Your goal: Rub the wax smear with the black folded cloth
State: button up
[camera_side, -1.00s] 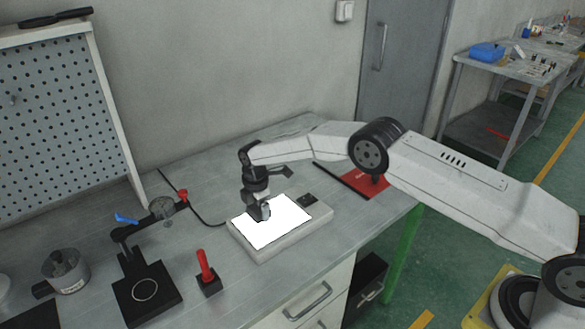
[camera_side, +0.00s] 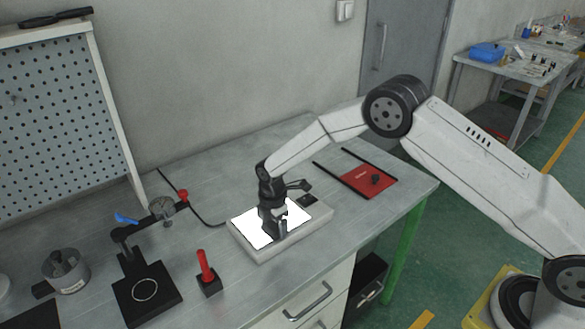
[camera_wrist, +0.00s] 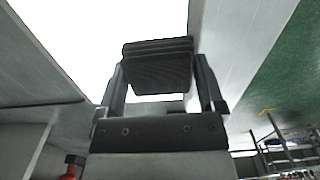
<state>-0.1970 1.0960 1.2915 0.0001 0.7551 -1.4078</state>
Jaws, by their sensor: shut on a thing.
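My gripper (camera_side: 279,231) points down over the bright white panel (camera_side: 251,223) of a grey box (camera_side: 303,238) on the bench. In the wrist view, my gripper (camera_wrist: 160,78) is shut on the black folded cloth (camera_wrist: 160,66), with a finger on each side of its stacked layers. I cannot tell whether the cloth touches the panel. The cloth is not clear in the side view. I see no wax smear in either view; the panel face is washed out white and partly hidden by my gripper and the cloth.
A red-handled tool in a black block (camera_side: 208,283), a black stand (camera_side: 147,292) and a metal pot (camera_side: 66,272) are to the left. Bare bench lies behind the box.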

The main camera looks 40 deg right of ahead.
jog(key=shift+d, duration=0.8)
jog(key=shift+w+d, duration=0.15)
jog(key=shift+w, duration=0.05)
jog(key=shift+w+f, duration=0.1)
jog(key=shift+w, duration=3.55)
jog(key=shift+w+d, duration=0.1)
jog(key=shift+d, duration=0.9)
jog(key=shift+s+a, duration=0.1)
jog(key=shift+s, duration=3.8)
notch_tip(320, 180, up, 8)
